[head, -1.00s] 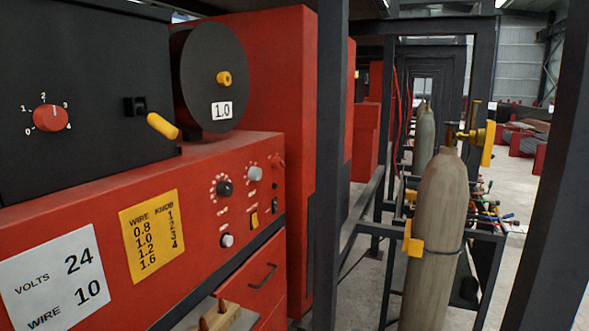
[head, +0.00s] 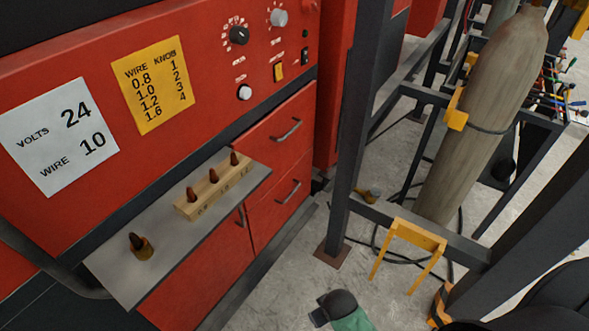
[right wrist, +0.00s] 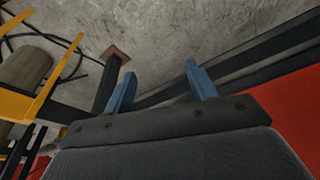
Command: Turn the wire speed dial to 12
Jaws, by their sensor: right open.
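The red machine's control panel is at the top of the head view. It has a black dial (head: 238,35) with a ring of marks and a grey dial (head: 278,17) to its right, also with marks around it. A small white knob (head: 244,92) is below. The labels are too small to read, so I cannot tell which is wire speed or where it points. A white card (head: 62,137) reads "VOLTS 24, WIRE 10". My right gripper (right wrist: 162,86) shows two blue fingers apart and empty in the right wrist view, over floor, away from the dials. My left gripper is out of view.
A yellow chart (head: 152,85) lists wire and knob numbers. A grey shelf (head: 115,275) with a wooden tip block (head: 213,193) juts out below the panel. A dark post (head: 350,150), a gas cylinder (head: 480,120) and a yellow bracket (head: 415,235) stand right. Drawers (head: 280,140) are shut.

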